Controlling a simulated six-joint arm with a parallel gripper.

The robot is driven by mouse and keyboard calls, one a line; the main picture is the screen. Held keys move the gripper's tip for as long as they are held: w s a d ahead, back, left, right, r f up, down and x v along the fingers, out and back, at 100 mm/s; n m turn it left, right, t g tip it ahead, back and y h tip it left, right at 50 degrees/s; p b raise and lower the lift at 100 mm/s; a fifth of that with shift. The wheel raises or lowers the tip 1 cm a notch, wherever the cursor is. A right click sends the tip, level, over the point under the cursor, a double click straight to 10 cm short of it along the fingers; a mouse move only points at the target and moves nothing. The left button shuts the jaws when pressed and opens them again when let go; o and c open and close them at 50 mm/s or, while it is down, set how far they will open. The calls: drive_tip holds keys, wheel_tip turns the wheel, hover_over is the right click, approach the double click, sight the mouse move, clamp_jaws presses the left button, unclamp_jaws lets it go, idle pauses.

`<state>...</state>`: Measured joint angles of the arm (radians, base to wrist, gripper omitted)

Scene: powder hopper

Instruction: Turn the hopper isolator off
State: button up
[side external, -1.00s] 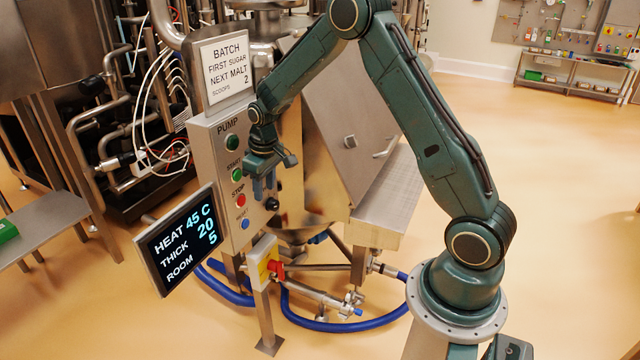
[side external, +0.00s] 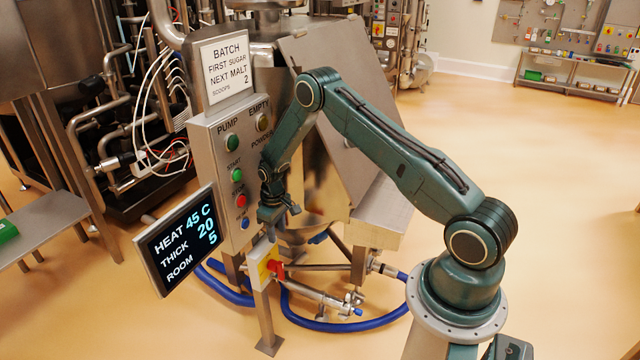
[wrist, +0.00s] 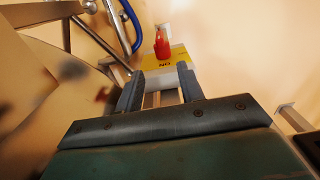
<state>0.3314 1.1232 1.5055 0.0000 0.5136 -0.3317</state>
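The hopper isolator is a grey box with a yellow plate (side external: 264,267) and a red handle (side external: 276,270), on a post below the control panel in the side view. In the wrist view the red handle (wrist: 162,44) stands up from the yellow plate (wrist: 168,63), which carries lettering I read only in part. My gripper (side external: 273,227) points down just above the isolator, apart from it. In the wrist view my gripper's two fingers (wrist: 160,92) are spread with nothing between them, and the handle lies beyond the tips.
The control panel (side external: 220,190) with several buttons stands left of my gripper. A display screen (side external: 180,240) juts out at lower left. The steel hopper (side external: 325,185) is behind my arm. A blue hose (side external: 335,326) and pipework lie low on the right of the post.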

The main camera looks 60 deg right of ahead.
sight(280, 262)
drive_tip(key=shift+f, duration=6.85)
drive_tip(key=shift+c, duration=0.5)
clamp_jaws()
